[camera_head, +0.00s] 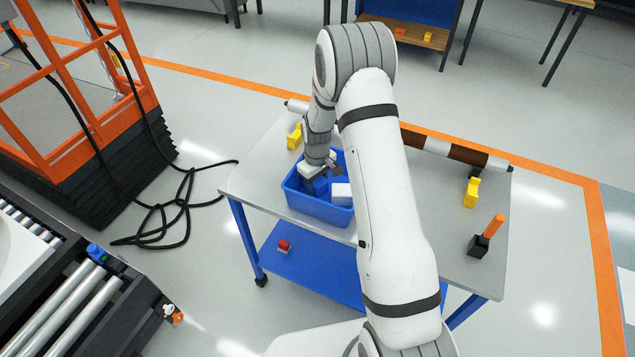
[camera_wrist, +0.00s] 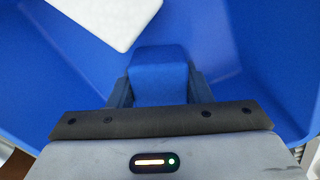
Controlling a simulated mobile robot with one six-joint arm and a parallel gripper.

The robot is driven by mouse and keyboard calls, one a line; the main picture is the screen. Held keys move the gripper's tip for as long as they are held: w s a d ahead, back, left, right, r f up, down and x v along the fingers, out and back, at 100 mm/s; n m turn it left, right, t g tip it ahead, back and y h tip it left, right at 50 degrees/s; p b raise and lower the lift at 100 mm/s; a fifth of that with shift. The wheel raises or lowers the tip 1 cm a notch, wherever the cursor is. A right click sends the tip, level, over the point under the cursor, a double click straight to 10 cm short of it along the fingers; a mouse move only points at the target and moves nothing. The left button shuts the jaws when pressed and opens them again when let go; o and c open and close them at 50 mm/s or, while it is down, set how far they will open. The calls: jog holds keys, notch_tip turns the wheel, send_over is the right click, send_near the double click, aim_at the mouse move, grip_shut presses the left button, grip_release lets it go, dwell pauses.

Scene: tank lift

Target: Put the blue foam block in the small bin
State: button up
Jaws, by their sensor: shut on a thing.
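The blue foam block (camera_wrist: 158,78) sits between my gripper's two dark fingers in the wrist view, and the fingers are shut on it. My gripper (camera_head: 326,176) points down into a blue bin (camera_head: 312,207) on the grey-topped table in the head view. In the wrist view the bin's blue inside (camera_wrist: 235,50) surrounds the block. Whether the block touches the bin floor I cannot tell. My arm hides part of the bin's right side.
A white block (camera_head: 341,194) lies in the bin. The table (camera_head: 262,183) also bears yellow pieces (camera_head: 472,192), a brown and white roller (camera_head: 450,152) and a black piece with an orange handle (camera_head: 485,238). An orange-railed lift (camera_head: 70,150) stands left.

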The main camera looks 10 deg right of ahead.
jog(key=shift+f, duration=0.1)
jog(key=shift+f+b, duration=0.2)
jog(key=shift+b, duration=0.1)
jog(key=o, duration=1)
jog(key=shift+r, duration=0.15)
jog(key=shift+c, duration=0.2)
notch_tip(320, 180, up, 12)
jog(key=shift+f+b, duration=0.15)
jog(key=shift+b, duration=0.2)
jog(key=s+d+r+m+t, duration=0.1)
jog(key=s+r+m+t, duration=0.15)
jog(key=s+r, duration=1.15)
jog(key=s+r+m, duration=0.1)
jog(key=s+m, duration=0.1)
jog(key=s, duration=0.5)
jog(key=s+r+m, duration=0.1)
jog(key=s+r, duration=0.1)
jog(key=s, duration=0.6)
jog(key=shift+s+d+r+m, duration=0.3)
jog(key=shift+d+m, duration=0.05)
jog(key=shift+d, duration=0.1)
